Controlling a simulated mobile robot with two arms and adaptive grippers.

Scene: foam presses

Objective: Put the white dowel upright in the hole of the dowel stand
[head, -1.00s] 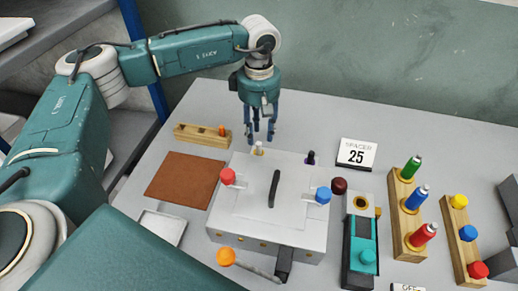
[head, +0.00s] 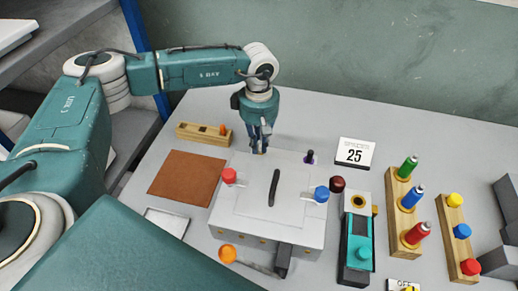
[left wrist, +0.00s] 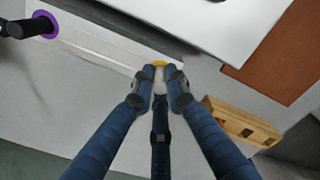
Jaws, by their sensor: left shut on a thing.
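My left gripper (head: 260,149) is over the back edge of the grey box. In the left wrist view the gripper (left wrist: 160,86) is shut on the white dowel (left wrist: 159,75), beside a yellow ring at the dowel's far end. The fingers hide most of the dowel, and in the head view I cannot make it out. The wooden dowel stand (head: 190,131) lies left of the gripper, with dark openings and an orange piece in its top. It also shows in the left wrist view (left wrist: 240,124), right of the fingers. My right gripper is not in view.
The grey box (head: 262,230) has red, blue and orange knobs and a black handle. A black peg (head: 310,156) in a purple ring stands at its back. A brown mat (head: 186,179) lies left. Wooden racks (head: 402,215) with coloured pegs stand right.

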